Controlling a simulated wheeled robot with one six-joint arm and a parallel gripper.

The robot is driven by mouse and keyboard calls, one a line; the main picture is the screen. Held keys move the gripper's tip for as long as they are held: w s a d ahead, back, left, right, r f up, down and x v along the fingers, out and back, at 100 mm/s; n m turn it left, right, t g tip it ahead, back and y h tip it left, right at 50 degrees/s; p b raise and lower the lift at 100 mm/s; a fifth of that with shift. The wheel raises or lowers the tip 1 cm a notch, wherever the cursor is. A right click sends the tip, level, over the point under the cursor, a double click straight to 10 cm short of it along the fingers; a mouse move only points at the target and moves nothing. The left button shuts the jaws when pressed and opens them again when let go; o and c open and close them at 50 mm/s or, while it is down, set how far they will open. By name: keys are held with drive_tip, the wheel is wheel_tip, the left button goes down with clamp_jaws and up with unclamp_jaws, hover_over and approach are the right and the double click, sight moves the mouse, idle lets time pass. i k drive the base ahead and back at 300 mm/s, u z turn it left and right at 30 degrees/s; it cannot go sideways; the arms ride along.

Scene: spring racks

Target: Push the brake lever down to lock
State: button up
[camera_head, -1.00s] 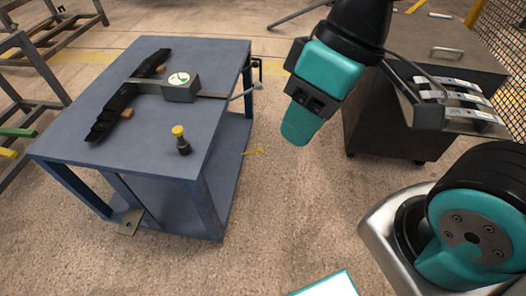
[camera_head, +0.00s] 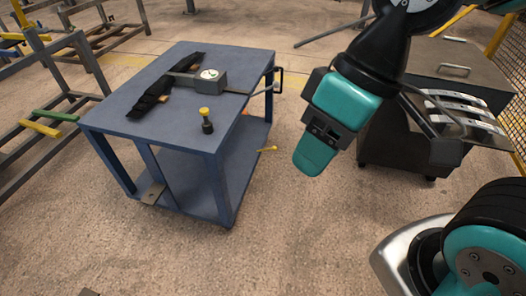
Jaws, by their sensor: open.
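A blue cart-like table (camera_head: 128,118) stands left of centre. A small yellow lever-like piece (camera_head: 267,149) shows low beside its right side; it looks like the brake lever, but it is too small to be sure. Whether it is raised or lowered cannot be told. My gripper (camera_head: 315,155) hangs in the air right of the table, pointing down, open and empty. It appears to the right of the yellow piece in the picture, apart from it. The teal finger hides its far side.
On the table lie a black rail (camera_head: 150,103), a grey box with a dial (camera_head: 211,79) and a yellow-topped knob (camera_head: 206,120). A bent handle (camera_head: 279,80) juts from its right edge. A grey cabinet (camera_head: 385,140) stands right. Grey racks are at left.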

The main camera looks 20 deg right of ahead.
sight(275, 148)
drive_tip(key=u, duration=0.2)
drive_tip(key=i, duration=1.2)
drive_tip(key=z, duration=0.2)
